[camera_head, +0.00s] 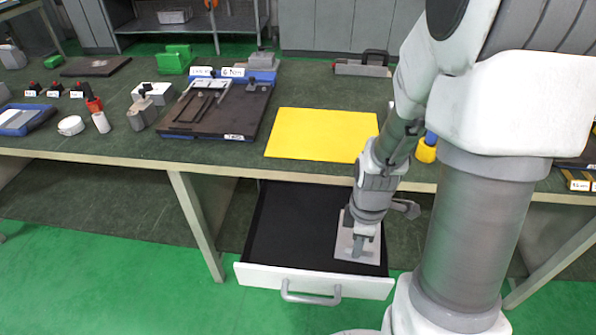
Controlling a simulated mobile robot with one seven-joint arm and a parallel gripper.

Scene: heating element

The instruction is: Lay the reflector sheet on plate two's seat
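A thin light-grey sheet (344,246), which looks like the reflector sheet, lies in or just above the open drawer (283,235) at its right side. My gripper (358,250) points down at this sheet, and its fingers overlap it in the picture. I cannot tell whether they grip it or only hover over it. On the bench, a dark plate fixture (252,112) with a blue base and small white labels stands left of centre. The labels are too small to read surely, so I cannot tell which part is plate two's seat.
A yellow mat (322,134) lies empty on the green bench. A grey block (142,113), a red-topped bottle (97,115) and a white roll (71,125) stand to the left. The drawer's white front (262,277) sticks out below the bench edge. The drawer's left part is empty.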

